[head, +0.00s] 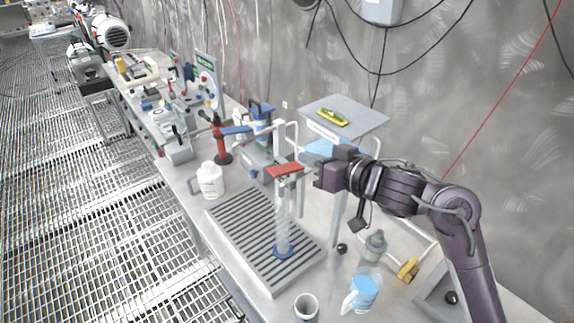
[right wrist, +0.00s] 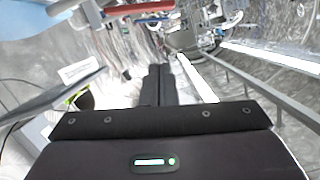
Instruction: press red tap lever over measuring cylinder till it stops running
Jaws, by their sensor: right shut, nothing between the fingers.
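I cannot make out a water stream or the level. My right gripper (head: 306,158) is beside the lever on its right, its fingers shut and empty; contact with the lever cannot be told. In the right wrist view the shut fingers (right wrist: 158,85) point ahead, and a red bar, seemingly the lever (right wrist: 140,8), shows at the top. My left gripper is out of view.
A white bottle (head: 209,180) stands left of the tray. A raised shelf (head: 345,117) with a yellow item is behind my right arm. The wall is close behind.

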